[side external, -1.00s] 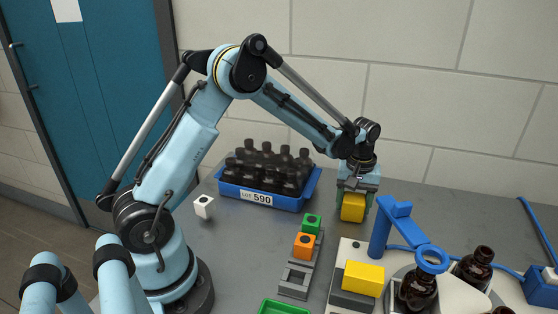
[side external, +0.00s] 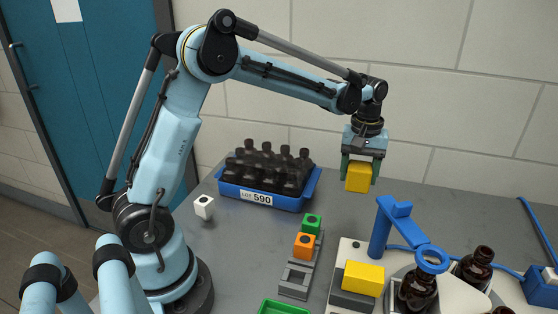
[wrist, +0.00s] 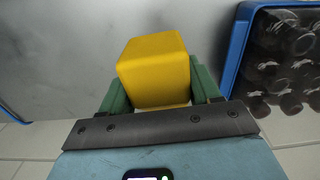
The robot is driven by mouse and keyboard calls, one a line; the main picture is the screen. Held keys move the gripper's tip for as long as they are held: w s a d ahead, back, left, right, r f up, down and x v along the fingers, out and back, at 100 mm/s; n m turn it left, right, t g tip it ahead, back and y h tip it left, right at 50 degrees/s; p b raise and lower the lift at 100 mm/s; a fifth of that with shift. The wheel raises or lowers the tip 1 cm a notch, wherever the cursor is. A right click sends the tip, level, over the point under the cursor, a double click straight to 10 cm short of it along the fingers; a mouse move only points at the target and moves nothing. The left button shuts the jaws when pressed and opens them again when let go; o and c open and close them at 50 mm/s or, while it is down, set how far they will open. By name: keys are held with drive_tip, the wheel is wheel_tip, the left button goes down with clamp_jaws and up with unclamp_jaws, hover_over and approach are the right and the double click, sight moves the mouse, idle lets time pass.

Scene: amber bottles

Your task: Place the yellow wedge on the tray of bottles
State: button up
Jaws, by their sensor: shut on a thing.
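My gripper (side external: 361,170) is shut on a yellow wedge (side external: 358,179) and holds it up in the air, to the right of the tray. In the wrist view the yellow wedge (wrist: 154,68) sits between the green fingers. The blue tray of bottles (side external: 228,190), labelled LOT 590, stands on the table near the wall and is filled with several dark bottles (side external: 265,165). In the wrist view the tray's blue edge (wrist: 236,48) shows at the right, apart from the wedge.
A white block (side external: 204,208) stands left of the tray. Green (side external: 311,223) and orange (side external: 304,246) blocks sit on a grey rack in front. Another yellow block (side external: 363,279), a blue stand (side external: 381,228) and amber bottles (side external: 474,266) are at the front right.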

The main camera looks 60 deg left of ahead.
drive_tip(key=s+a+r, duration=0.9)
drive_tip(key=s+r, duration=0.3)
drive_tip(key=s, duration=0.1)
hover_over(268, 155)
drive_tip(key=shift+m, duration=0.3)
wheel_tip(268, 155, down, 6)
drive_tip(key=shift+f, duration=2.15)
drive_tip(key=shift+f, duration=0.15)
drive_tip(key=o, duration=1.3)
